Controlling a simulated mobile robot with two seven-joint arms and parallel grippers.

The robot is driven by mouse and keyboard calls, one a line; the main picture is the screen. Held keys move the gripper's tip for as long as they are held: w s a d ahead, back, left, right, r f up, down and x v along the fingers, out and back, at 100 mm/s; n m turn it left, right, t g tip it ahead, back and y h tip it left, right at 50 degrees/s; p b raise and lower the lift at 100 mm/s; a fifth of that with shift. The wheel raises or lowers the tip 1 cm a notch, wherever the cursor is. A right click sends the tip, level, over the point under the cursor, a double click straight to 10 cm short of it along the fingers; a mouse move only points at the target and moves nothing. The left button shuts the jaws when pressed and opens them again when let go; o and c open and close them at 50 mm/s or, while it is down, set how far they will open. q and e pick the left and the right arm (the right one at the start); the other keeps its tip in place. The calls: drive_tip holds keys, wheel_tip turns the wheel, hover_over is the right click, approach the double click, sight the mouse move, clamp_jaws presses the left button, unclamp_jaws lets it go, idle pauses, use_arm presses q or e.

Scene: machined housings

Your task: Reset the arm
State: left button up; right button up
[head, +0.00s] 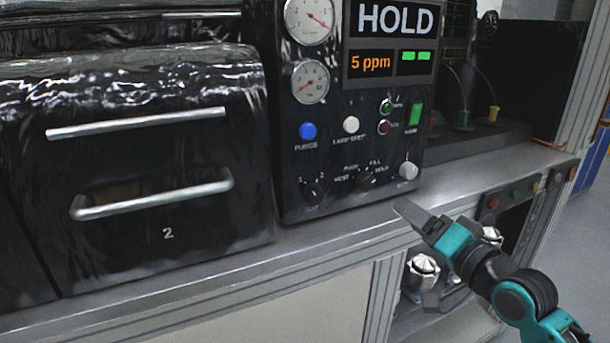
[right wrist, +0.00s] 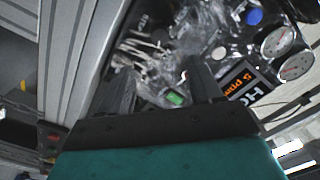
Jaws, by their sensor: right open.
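My right arm, black and teal, comes in from the lower right in the head view. Its right gripper (head: 416,217) is over the front edge of the bench, just below and right of the black control panel (head: 352,150). In the head view the fingers are seen nearly edge-on. In the right wrist view the gripper (right wrist: 158,88) has its two dark fingers apart, with nothing held between them. The panel shows beyond the fingers, tilted, with its lit green switch (right wrist: 175,99). My left gripper is not in view.
A black cabinet marked 2, with two bar handles (head: 150,198), stands left of the panel. The bench ledge (head: 200,270) runs along the front. Silver star-shaped knobs (head: 424,268) sit under the ledge, close to my right arm. Grey floor (head: 580,225) is clear at the right.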

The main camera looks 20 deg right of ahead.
drive_tip(key=shift+f, duration=0.1)
drive_tip(key=s+a+f+n+g, duration=0.1)
drive_tip(key=a+f+n+g, duration=0.15)
drive_tip(key=f, duration=0.55)
drive_tip(key=s+a+f+n+g, duration=0.1)
drive_tip(key=s+a+f, duration=0.15)
drive_tip(key=f, duration=0.45)
drive_tip(key=s+a+f+n+g, duration=0.2)
drive_tip(key=s+a+f+n, duration=0.1)
drive_tip(key=a+f, duration=0.3)
drive_tip(key=s+a+f+n+g+y, duration=0.1)
drive_tip(key=s+a+f+n, duration=0.3)
drive_tip(key=f, duration=0.6)
drive_tip(key=s+a, duration=0.2)
drive_tip(key=a, duration=0.1)
drive_tip(key=shift+s+g, duration=0.25)
drive_tip(key=shift+g, duration=0.1)
drive_tip(key=shift+w+r, duration=0.1)
idle(0.9)
